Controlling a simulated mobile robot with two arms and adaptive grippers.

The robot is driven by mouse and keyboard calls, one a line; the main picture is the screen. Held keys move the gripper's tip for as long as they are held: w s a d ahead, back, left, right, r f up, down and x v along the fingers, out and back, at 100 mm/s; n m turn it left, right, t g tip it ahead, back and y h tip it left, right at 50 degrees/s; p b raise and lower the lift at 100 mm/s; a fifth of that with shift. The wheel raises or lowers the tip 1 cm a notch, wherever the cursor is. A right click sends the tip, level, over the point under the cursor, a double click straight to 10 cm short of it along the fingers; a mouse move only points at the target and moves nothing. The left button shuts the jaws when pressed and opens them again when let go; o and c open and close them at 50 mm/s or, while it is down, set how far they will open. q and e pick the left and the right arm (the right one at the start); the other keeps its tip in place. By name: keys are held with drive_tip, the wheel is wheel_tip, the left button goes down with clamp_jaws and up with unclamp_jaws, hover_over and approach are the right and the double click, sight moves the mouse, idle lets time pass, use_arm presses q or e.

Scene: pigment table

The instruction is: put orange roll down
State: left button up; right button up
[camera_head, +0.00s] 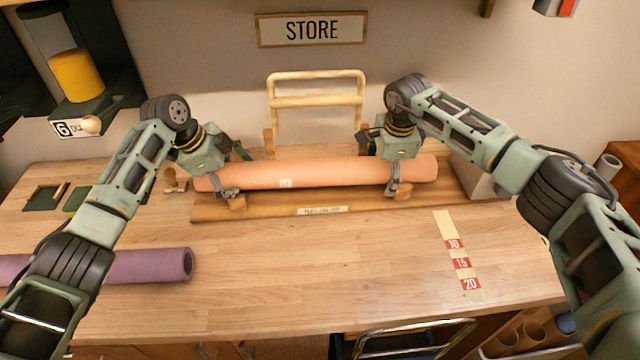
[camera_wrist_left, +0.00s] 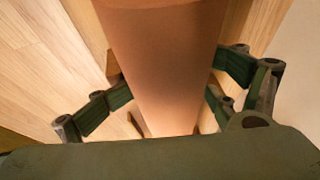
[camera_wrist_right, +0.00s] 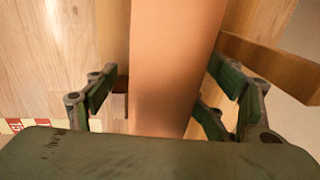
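The orange roll (camera_head: 310,174) lies level, left to right, over a wooden stand (camera_head: 370,204) with small support blocks at the back of the table. It appears to rest on the blocks, but the contact is partly hidden. My left gripper (camera_head: 228,190) is around the roll's left part from above. In the left wrist view, its fingers stand spread on both sides of the roll (camera_wrist_left: 165,70). My right gripper (camera_head: 393,186) is around the right part. In the right wrist view, its fingers are spread, with a gap beside the roll (camera_wrist_right: 165,70) on the left.
A purple roll (camera_head: 140,266) lies at the front left. A wooden frame (camera_head: 318,101) stands behind the stand, under a STORE sign (camera_head: 312,30). A number strip (camera_head: 460,262) lies at the right. A pale block (camera_head: 480,178) is beyond the stand's right end. The table's middle front is clear.

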sight(226, 171)
use_arm(q)
drive_tip(key=shift+s+a+f, duration=0.1)
drive_tip(key=shift+a+f, duration=0.05)
drive_tip(key=shift+a, duration=0.1)
use_arm(e)
drive_tip(key=shift+d, duration=0.15)
use_arm(q)
drive_tip(key=shift+a+r, duration=0.1)
drive_tip(key=shift+r, duration=0.15)
drive_tip(key=v, duration=0.7)
drive_tip(key=shift+r, duration=0.3)
use_arm(e)
drive_tip(key=shift+r, duration=0.1)
drive_tip(key=shift+s+r, duration=0.2)
drive_tip(key=shift+r, duration=1.1)
drive_tip(key=shift+s+r, duration=0.15)
drive_tip(key=shift+r, duration=1.2)
drive_tip(key=shift+s+r, duration=0.2)
drive_tip(key=shift+r, duration=1.1)
use_arm(q)
drive_tip(key=shift+r, duration=0.1)
use_arm(e)
drive_tip(key=shift+s+f, duration=0.1)
